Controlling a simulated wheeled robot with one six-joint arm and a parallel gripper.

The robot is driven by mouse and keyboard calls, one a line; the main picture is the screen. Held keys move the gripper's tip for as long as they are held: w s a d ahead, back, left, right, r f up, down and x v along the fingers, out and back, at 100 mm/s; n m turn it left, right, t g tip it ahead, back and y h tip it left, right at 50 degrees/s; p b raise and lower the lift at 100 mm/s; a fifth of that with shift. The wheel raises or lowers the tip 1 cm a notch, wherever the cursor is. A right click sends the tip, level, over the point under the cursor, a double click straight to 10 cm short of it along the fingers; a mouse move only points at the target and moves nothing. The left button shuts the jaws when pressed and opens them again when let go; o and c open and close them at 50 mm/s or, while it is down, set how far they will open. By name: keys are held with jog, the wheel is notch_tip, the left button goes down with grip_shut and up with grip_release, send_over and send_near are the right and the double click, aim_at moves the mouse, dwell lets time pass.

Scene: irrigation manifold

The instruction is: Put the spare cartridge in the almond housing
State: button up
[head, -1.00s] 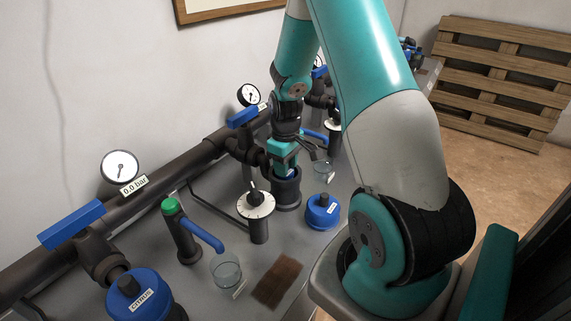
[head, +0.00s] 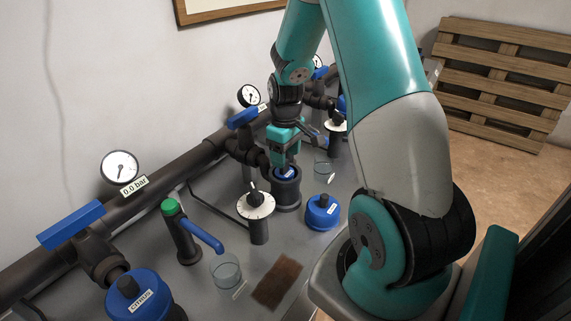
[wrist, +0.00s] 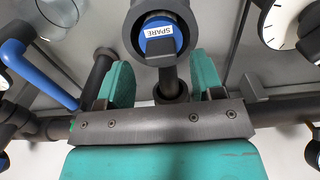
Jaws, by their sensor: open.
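The spare cartridge (wrist: 160,36), blue-topped and labelled SPARE, sits down inside a dark round housing (wrist: 133,16). In the head view, its blue top (head: 286,173) shows inside the rim of the housing (head: 286,193). The housing stands upright and uncapped; I see no readable almond label on it. My gripper (head: 284,155) is open and empty just above the cartridge. In the wrist view, its two green fingers (wrist: 163,65) are apart, with clear space to the cartridge. A blue cap (head: 323,211) with an unreadable label lies on the bench right of the housing.
A white dial (head: 256,205) on a post stands close in front-left of the housing. A green-topped tap (head: 172,206), a clear cup (head: 225,271) and a brown mat (head: 277,282) are nearer. A blue CITRUS cap (head: 138,295) is front left. Pipes run along the wall.

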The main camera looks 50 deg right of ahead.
notch_tip(320, 180, up, 8)
jog(key=s+a+r+n+t+y, duration=0.1)
jog(key=a+r, duration=0.2)
jog(key=a, duration=0.6)
jog(key=s+a+r+n+y, duration=0.1)
jog(key=s+a+r+n, duration=0.15)
jog(key=a, duration=0.65)
jog(key=s+a+r+n+g+y, duration=0.1)
jog(key=s+a+r, duration=0.3)
jog(key=s+a, duration=1)
jog(key=shift+a+n+y, duration=0.25)
jog(key=shift+n+y, duration=0.2)
jog(key=shift+y, duration=0.15)
